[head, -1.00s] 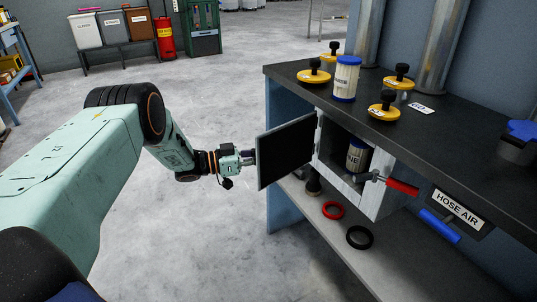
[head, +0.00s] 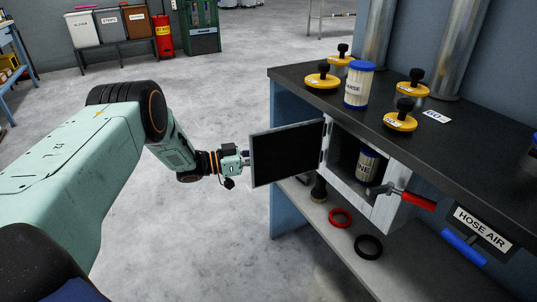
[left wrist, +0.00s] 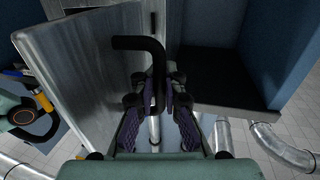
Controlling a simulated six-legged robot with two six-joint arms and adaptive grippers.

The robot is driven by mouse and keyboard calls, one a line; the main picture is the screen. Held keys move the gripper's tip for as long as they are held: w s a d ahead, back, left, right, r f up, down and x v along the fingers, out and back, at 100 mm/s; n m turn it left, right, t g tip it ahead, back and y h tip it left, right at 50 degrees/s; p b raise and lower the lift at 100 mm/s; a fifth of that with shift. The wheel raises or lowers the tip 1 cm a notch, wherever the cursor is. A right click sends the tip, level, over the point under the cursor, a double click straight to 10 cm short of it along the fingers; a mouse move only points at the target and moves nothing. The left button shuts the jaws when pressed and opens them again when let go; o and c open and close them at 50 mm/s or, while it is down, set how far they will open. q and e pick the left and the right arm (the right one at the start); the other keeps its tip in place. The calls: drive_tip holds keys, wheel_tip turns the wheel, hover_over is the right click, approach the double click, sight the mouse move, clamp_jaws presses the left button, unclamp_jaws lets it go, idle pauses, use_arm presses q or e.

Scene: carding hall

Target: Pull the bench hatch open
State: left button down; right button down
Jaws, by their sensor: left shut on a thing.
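The bench hatch (head: 288,153) stands wide open, swung out to the left of the white cabinet (head: 392,212) under the bench top, its dark inner face showing. In the left wrist view the hatch (left wrist: 90,75) is a grey metal panel with a black bent handle (left wrist: 138,43). My left gripper (head: 246,159) is at the hatch's free edge; in the left wrist view its fingers (left wrist: 157,100) are shut on the handle. In the head view the handle is hidden. My right gripper is not in view.
A cream canister (head: 367,165) stands inside the cabinet. A red-handled lever (head: 418,201) sticks out at the cabinet's front right. The bench top (head: 455,155) holds yellow knobbed discs and a blue-lidded canister (head: 358,85). Rings lie on the lower shelf.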

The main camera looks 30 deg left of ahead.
use_arm(q)
drive_tip(key=shift+a+f, duration=0.15)
drive_tip(key=shift+a, duration=0.05)
drive_tip(key=c, duration=1.7)
unclamp_jaws()
drive_tip(key=shift+s, duration=0.1)
drive_tip(key=v, duration=1.2)
